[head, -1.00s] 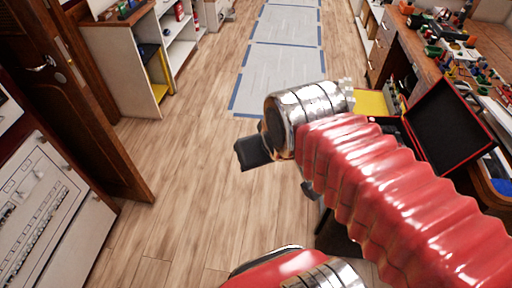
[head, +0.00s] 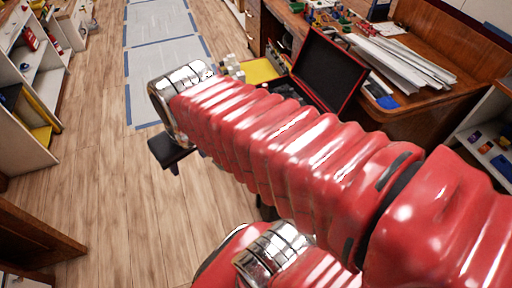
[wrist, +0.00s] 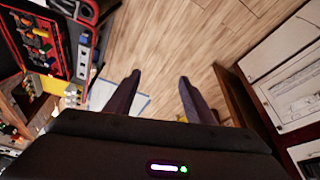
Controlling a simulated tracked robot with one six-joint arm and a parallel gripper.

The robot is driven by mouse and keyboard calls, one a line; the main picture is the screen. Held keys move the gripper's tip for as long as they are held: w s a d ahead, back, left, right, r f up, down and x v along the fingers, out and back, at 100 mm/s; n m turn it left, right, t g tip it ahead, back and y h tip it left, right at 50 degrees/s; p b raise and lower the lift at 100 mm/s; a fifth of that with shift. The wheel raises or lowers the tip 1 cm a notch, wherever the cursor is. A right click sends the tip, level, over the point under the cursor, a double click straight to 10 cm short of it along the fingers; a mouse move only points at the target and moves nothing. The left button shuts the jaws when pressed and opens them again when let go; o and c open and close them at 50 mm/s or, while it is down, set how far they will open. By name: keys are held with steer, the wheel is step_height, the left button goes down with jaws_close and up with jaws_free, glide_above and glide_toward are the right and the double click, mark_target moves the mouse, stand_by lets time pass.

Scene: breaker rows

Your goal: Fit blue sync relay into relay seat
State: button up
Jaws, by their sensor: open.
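My gripper (wrist: 159,76) is open and empty in the wrist view, with bare floor between its two dark fingers. In the head view my red arm reaches up and left, and a dark part of its end (head: 170,150) shows over the floor. I cannot pick out the blue sync relay or the relay seat with certainty. An open red-edged case with a black lid (head: 325,68) stands by the desk in the head view.
A wooden desk (head: 425,122) with papers (head: 400,58) and a small blue item (head: 387,102) is at the right. White shelves (head: 25,65) stand at the left. A white cabinet (wrist: 285,75) shows at right in the wrist view. The floor (head: 105,170) left of my arm is clear.

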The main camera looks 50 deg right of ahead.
steer(key=s+d+f+m+g, duration=0.1)
steer(key=s+d+f+m, duration=0.15)
steer(key=d+f, duration=0.85)
steer(key=s+d+f+m+h, duration=0.1)
steer(key=s+d+f, duration=0.45)
steer(key=f, duration=0.95)
steer(key=s+d+f+m+g, duration=0.1)
steer(key=s+d+f+m, duration=0.1)
steer(key=d+f, duration=0.95)
steer(key=w+d+r+t+h, duration=0.1)
steer(key=w+t, duration=0.1)
steer(key=w, duration=0.1)
steer(key=w+d+r+n+t+h, duration=0.1)
steer(key=w+t, duration=0.2)
steer(key=w+d+r+t+h, duration=0.1)
steer(key=w+d+t, duration=0.1)
steer(key=w, duration=0.2)
steer(key=shift+d+r+h, duration=0.1)
steer(key=shift+h, duration=0.3)
steer(key=shift+w+d+r+t, duration=0.1)
steer(key=shift+d+r+t, duration=0.05)
steer(key=shift+r+t, duration=0.15)
